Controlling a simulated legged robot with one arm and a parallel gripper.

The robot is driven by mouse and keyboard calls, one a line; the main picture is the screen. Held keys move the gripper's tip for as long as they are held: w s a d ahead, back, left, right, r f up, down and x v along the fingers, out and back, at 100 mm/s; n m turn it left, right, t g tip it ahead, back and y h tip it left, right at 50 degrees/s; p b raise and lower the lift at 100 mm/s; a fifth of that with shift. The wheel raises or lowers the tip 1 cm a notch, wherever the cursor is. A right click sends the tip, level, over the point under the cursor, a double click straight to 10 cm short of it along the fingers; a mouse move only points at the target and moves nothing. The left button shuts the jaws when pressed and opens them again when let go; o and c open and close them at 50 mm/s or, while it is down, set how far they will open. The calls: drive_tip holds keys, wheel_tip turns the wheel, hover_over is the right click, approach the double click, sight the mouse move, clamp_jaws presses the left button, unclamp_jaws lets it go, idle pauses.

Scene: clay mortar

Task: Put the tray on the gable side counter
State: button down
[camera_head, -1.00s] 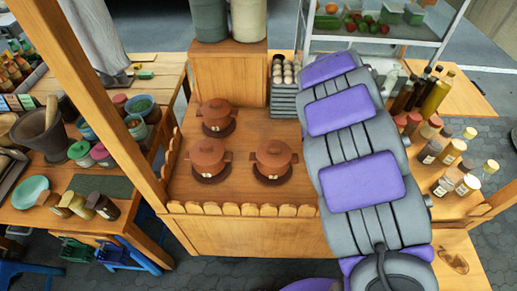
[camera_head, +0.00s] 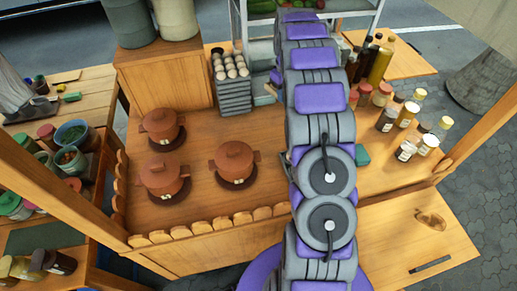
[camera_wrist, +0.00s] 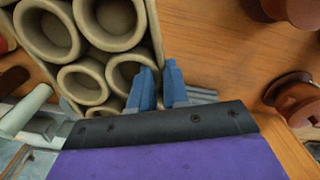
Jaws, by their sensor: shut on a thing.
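A stack of grey trays (camera_head: 235,100) stands at the back of the wooden counter, with several pale round cups (camera_head: 231,66) on top. In the wrist view the top tray's edge (camera_wrist: 155,30) runs down between the blue fingertips of my gripper (camera_wrist: 160,88), and hollow beige cups (camera_wrist: 108,22) sit in it. My gripper is shut on this tray edge. In the head view my grey and purple arm hides most of the gripper, beside the stack's right side. I cannot tell whether the tray is lifted off the stack.
Several lidded clay pots (camera_head: 235,160) stand on the counter in front of the stack. Bottles and jars (camera_head: 410,115) stand to the right of my arm. A lower wooden counter (camera_head: 410,240) at the front right is mostly bare. A wooden post (camera_head: 50,190) rises at left.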

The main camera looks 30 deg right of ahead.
drive_tip(key=f+b, duration=0.1)
drive_tip(key=f, duration=0.3)
drive_tip(key=f+b, duration=0.1)
drive_tip(key=f, duration=0.4)
drive_tip(key=d+f+b, duration=0.1)
drive_tip(key=f, duration=0.3)
drive_tip(key=shift+f, duration=0.4)
drive_tip(key=shift+a+f, duration=0.3)
drive_tip(key=shift+f, duration=0.2)
wheel_tip(320, 180, down, 2)
drive_tip(key=shift+s+f+b, duration=0.1)
drive_tip(key=shift+f+b, duration=0.05)
drive_tip(key=shift+b, duration=0.3)
drive_tip(key=shift+d+f, duration=0.15)
drive_tip(key=shift+f, duration=0.25)
drive_tip(key=shift+d, duration=0.2)
drive_tip(key=c, duration=1.1)
unclamp_jaws()
drive_tip(key=shift+a, duration=0.2)
drive_tip(key=shift+d+r, duration=0.1)
drive_tip(key=shift+r, duration=0.35)
wheel_tip(320, 180, up, 11)
drive_tip(key=p, duration=0.3)
drive_tip(key=shift+r, duration=0.15)
